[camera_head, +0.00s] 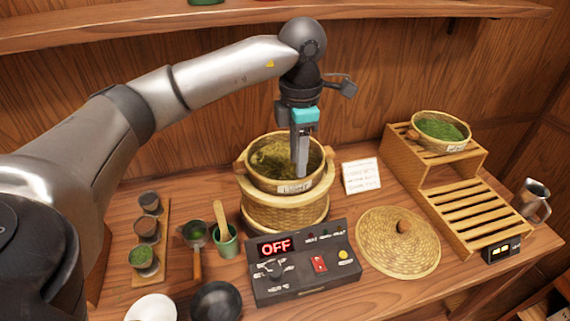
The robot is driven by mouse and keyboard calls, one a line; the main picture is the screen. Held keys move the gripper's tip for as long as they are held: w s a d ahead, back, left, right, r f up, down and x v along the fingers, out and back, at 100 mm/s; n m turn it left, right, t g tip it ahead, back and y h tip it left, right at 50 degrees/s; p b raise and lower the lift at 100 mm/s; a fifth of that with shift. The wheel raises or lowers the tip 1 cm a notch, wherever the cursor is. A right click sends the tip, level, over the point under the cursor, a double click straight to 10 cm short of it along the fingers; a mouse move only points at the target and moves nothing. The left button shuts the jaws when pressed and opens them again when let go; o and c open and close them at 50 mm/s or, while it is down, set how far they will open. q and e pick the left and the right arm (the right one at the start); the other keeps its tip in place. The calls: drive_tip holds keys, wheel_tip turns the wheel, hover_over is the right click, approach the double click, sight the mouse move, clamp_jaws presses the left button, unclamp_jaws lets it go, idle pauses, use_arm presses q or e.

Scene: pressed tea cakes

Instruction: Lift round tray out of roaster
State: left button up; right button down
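The woven round roaster (284,213) stands at the middle of the table, with a control box in front of it that reads OFF. A round tray (258,181) with a labelled rim and tea leaves inside sits in the top of the roaster. My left gripper (301,172) points straight down over the right part of the tray, its fingertips at about the rim. The fingers look close together, seen edge-on, and I cannot tell whether they hold the rim. My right gripper is not in view.
The woven lid (398,243) lies right of the control box (302,268). A stepped wooden rack (437,165) at the right holds another round tray of green leaves (440,130). A small sign (361,178) stands behind. Cups, a ladle and bowls fill the front left. A shelf runs above.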

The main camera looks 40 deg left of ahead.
use_arm(q)
wheel_tip(320, 180, down, 4)
drive_tip(key=shift+s+a+f, duration=0.15)
drive_tip(key=shift+f, duration=0.1)
clamp_jaws()
idle(1.4)
